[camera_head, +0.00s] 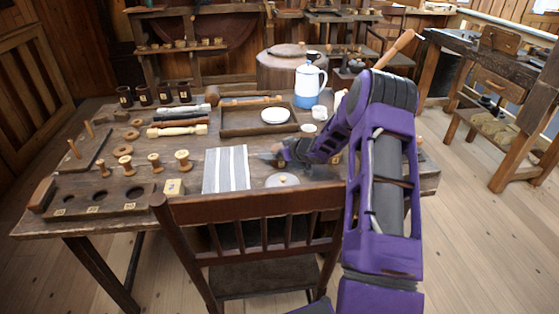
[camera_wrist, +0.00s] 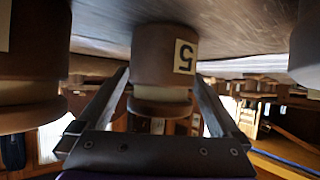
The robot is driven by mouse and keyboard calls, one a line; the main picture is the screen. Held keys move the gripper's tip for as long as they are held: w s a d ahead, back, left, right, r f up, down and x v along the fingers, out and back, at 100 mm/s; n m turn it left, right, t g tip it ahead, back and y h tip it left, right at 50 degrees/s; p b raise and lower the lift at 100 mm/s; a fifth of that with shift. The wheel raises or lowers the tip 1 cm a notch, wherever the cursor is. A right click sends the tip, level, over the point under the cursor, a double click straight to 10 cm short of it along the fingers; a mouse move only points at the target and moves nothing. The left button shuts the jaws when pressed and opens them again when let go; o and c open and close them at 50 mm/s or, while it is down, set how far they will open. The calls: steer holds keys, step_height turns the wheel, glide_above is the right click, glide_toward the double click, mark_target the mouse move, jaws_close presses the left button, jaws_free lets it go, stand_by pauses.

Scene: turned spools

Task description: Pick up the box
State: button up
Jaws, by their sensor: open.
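A round brown turned box (camera_wrist: 165,55) with a pale label reading 5 stands in the middle of the wrist view, which is upside down. It has a pale band and a dark lid-like end toward my gripper. My gripper (camera_wrist: 162,85) is open, with one finger on each side of this box; I cannot tell whether they touch it. In the head view my gripper (camera_head: 283,153) is low over the right half of the wooden table (camera_head: 130,222).
Similar round brown pieces stand at the left (camera_wrist: 30,75) and right (camera_wrist: 306,45) of the wrist view. Around my gripper are a striped cloth (camera_head: 226,169), a grey lidded piece (camera_head: 282,181) and a tray (camera_head: 235,123). A chair (camera_head: 250,208) stands in front.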

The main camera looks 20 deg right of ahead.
steer(key=c, duration=1.4)
steer(key=shift+r, duration=0.1)
